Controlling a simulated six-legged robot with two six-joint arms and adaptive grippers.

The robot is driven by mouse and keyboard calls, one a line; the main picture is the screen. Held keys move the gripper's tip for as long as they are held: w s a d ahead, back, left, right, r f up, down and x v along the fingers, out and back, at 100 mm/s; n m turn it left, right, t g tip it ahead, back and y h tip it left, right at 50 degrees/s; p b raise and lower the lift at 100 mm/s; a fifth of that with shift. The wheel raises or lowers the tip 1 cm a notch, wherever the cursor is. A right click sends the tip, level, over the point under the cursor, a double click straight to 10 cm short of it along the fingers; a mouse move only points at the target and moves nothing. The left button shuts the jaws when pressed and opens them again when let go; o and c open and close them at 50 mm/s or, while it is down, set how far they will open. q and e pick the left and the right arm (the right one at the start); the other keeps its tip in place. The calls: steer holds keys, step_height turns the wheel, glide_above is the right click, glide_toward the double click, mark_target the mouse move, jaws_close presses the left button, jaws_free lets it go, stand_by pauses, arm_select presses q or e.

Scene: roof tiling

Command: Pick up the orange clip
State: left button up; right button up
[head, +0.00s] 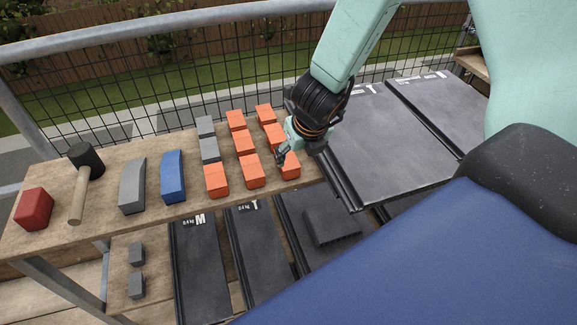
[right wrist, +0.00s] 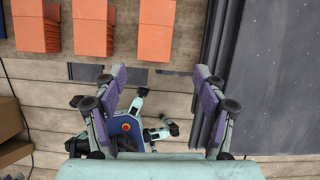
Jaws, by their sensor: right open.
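Several orange clips stand in rows on the wooden bench in the head view, among them a front right one (head: 289,168), a front middle one (head: 252,172) and a front left one (head: 215,181). My right gripper (head: 283,153) is at the right end of these rows, partly covering the clips there. In the right wrist view my right gripper (right wrist: 160,78) is open, with nothing between its purple fingers. Three orange clips line the top edge there; the right one (right wrist: 156,30) is ahead of the fingers. Contact is not visible. My left gripper is not in view.
The bench (head: 110,215) also holds grey blocks (head: 210,150), a grey piece (head: 132,186), a blue piece (head: 172,177), a mallet (head: 77,200) and a red block (head: 34,208). Dark tiles (head: 385,150) lie to the right. A mesh railing (head: 150,85) runs behind.

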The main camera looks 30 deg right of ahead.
mark_target(290, 165)
steer(key=shift+m, duration=0.5)
steer(key=b+x, duration=0.1)
steer(key=x, duration=0.1)
steer(key=b+x, duration=0.1)
steer(key=x, duration=0.2)
steer(key=a+b+x, duration=0.1)
steer(key=x, duration=0.2)
steer(key=shift+w+r, duration=0.1)
steer(key=shift+w, duration=0.15)
steer(key=shift+d, duration=0.15)
steer(key=shift+s, duration=0.1)
steer(key=c, duration=1.2)
